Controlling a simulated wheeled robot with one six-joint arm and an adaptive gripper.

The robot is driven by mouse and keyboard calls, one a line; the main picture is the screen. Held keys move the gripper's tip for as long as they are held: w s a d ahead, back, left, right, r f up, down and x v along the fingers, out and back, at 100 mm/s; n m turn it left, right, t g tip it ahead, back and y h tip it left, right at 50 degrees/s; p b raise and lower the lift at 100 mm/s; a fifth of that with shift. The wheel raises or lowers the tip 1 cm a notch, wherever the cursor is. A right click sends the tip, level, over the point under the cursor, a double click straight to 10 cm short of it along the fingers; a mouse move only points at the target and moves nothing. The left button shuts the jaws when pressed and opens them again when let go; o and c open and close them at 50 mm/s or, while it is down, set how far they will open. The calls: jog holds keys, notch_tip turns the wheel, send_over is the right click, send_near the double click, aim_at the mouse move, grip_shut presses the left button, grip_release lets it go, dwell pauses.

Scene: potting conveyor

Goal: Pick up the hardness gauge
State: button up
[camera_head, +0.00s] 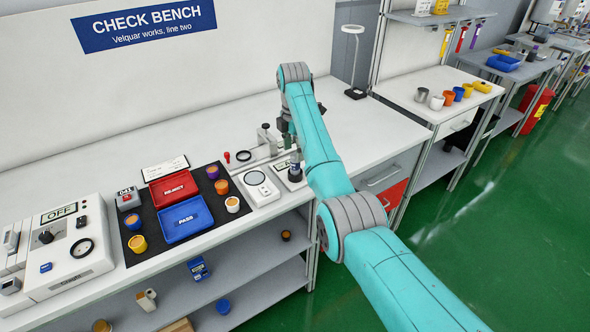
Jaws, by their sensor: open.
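A small dark upright device (294,170), which looks like the hardness gauge, stands on a light base plate on the bench, left of my forearm. Its fine details are too small to read. My gripper (289,140) is open, at the far end of my teal arm, above and close to this device. The arm hides part of the gripper, and I cannot tell whether the fingers touch the device.
A white scale-like instrument (258,187) stands just left. A black mat (143,211) holds a red REJECT tray (174,188), a blue PASS tray (186,219) and several small cups. A lamp (354,62) stands behind, right. Bench right of my arm is mostly clear.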

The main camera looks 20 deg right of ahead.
aim_at(295, 164)
jog(key=shift+s+d+f, duration=0.1)
jog(key=shift+s+f, duration=0.05)
jog(key=shift+f, duration=1.3)
jog(key=shift+s+f, duration=0.15)
jog(key=shift+f, duration=1.25)
grip_shut()
